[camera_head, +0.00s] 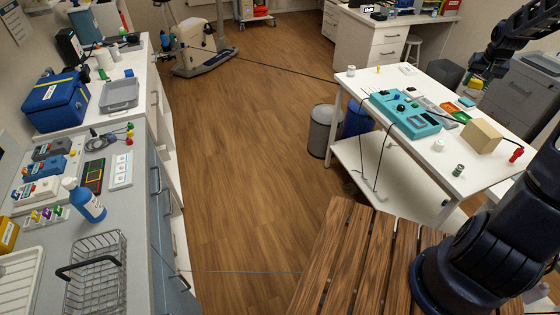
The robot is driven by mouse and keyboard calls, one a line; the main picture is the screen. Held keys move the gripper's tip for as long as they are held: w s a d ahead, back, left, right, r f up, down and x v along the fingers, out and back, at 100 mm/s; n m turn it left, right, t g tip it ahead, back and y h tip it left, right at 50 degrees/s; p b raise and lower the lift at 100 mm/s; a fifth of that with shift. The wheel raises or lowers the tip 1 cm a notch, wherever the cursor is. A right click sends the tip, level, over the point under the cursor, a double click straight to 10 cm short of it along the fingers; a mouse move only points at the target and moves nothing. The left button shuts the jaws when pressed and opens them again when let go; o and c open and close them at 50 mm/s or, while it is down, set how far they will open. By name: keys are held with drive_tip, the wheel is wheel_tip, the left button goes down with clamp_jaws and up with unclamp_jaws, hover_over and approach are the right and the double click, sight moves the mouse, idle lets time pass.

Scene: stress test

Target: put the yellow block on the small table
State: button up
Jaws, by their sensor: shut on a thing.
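My dark blue arm comes in at the upper right, and its end with my gripper (477,74) hangs over the far right side of the white table (425,165). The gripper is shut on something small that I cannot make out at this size. I see no block that is clearly the yellow one. A tan, box-shaped block (481,137) rests on the white table, below and apart from the gripper. A small yellow piece (378,69) stands at that table's far left. I cannot tell for certain that this white table is the small table.
A teal device (403,115), a red item (516,155), white jars and small trays crowd the white table. Wooden slats (345,265) lie in front, by my arm's base. A long counter with a blue cooler (57,102) runs along the left. The middle floor is clear.

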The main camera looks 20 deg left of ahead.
drive_tip(key=r, duration=0.5)
drive_tip(key=shift+w+a, duration=0.1)
drive_tip(key=shift+a, duration=0.25)
drive_tip(key=s+a+r+n+g+y, duration=0.2)
drive_tip(key=a+n, duration=0.6)
drive_tip(key=a, duration=3.2)
drive_tip(key=s+a+n+y, duration=0.1)
drive_tip(key=s+a+n, duration=0.1)
drive_tip(key=s+a, duration=0.8)
drive_tip(key=s+a+n+g+y, duration=0.15)
drive_tip(key=s+a, duration=0.45)
drive_tip(key=a, duration=0.7)
drive_tip(key=s+a+n, duration=0.3)
drive_tip(key=s+a, duration=0.5)
drive_tip(key=a, duration=0.4)
drive_tip(key=s+a+n+g, duration=0.1)
drive_tip(key=s+a+n, duration=0.1)
drive_tip(key=s+a, duration=0.55)
drive_tip(key=s+a+n, duration=0.1)
drive_tip(key=s+a, duration=0.3)
drive_tip(key=s, duration=0.7)
drive_tip(key=n+g+h, duration=0.1)
drive_tip(key=n+g, duration=0.2)
drive_tip(key=n, duration=0.7)
hover_over(43, 311)
drive_tip(key=w+d, duration=0.1)
wheel_tip(43, 311, down, 7)
drive_tip(key=shift+m, duration=0.25)
wheel_tip(43, 311, down, 20)
drive_tip(key=shift+f, duration=0.1)
